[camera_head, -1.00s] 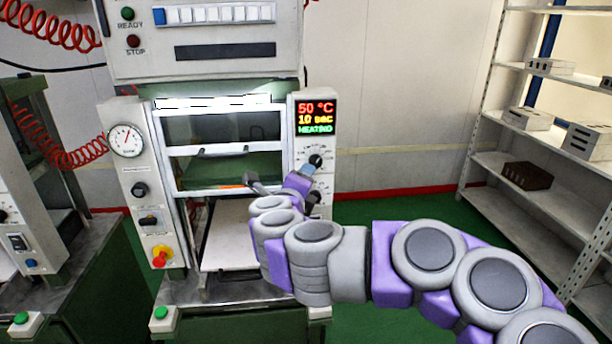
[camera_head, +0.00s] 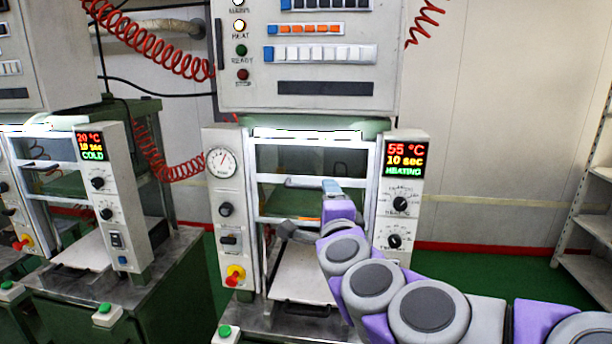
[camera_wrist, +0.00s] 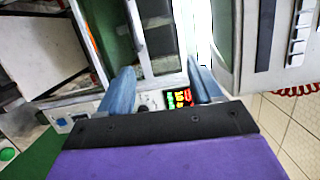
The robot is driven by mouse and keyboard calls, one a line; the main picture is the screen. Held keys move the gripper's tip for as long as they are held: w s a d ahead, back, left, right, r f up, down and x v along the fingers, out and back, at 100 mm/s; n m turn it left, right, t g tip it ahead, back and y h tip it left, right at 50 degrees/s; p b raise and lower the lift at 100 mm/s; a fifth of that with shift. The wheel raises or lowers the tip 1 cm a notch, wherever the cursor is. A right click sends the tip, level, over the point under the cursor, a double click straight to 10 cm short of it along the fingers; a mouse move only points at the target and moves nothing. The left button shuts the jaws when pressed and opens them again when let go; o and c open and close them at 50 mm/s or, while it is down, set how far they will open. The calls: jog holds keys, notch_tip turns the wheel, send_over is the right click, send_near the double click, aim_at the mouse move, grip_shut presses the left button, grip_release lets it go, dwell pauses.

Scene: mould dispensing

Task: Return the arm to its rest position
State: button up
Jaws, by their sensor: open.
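My gripper (camera_wrist: 160,88) is open and empty in the wrist view, with its two blue fingers spread apart. Between and beyond them are the machine's small display and part of its framed front. In the head view my purple and grey arm reaches in from the lower right, and its blue end (camera_head: 332,188) is in front of the heating press (camera_head: 230,265). The press display (camera_head: 405,158) reads 55 °C, 10 sec, HEATING. I cannot tell from the head view whether the arm touches the press.
A second press with a display (camera_head: 92,146) reading 20 °C, COLD stands at the left. White shelves (camera_head: 590,228) stand at the far right. Green floor (camera_head: 490,268) is open between the press and the shelves. Red coiled cables hang above.

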jog(key=s+a+f+n+g+y+b, duration=0.2)
jog(key=s+a+f+n+g+y, duration=0.55)
jog(key=s+f+n, duration=0.7)
jog(key=s+d+f+n+g+h+b, duration=0.1)
jog(key=s+d+f+g+h, duration=0.3)
jog(key=s, duration=0.8)
jog(key=s+d+f+n+g+h+b, duration=0.1)
jog(key=s+d+f+g+h, duration=0.3)
jog(key=s+d+f+g, duration=0.4)
jog(key=s+d+f+n, duration=0.1)
jog(key=s+d+f, duration=0.2)
jog(key=s+f, duration=0.2)
jog(key=shift+s+d+b, duration=0.2)
jog(key=shift+s+b, duration=0.05)
jog(key=shift+b, duration=0.1)
jog(key=shift+g+h, duration=0.25)
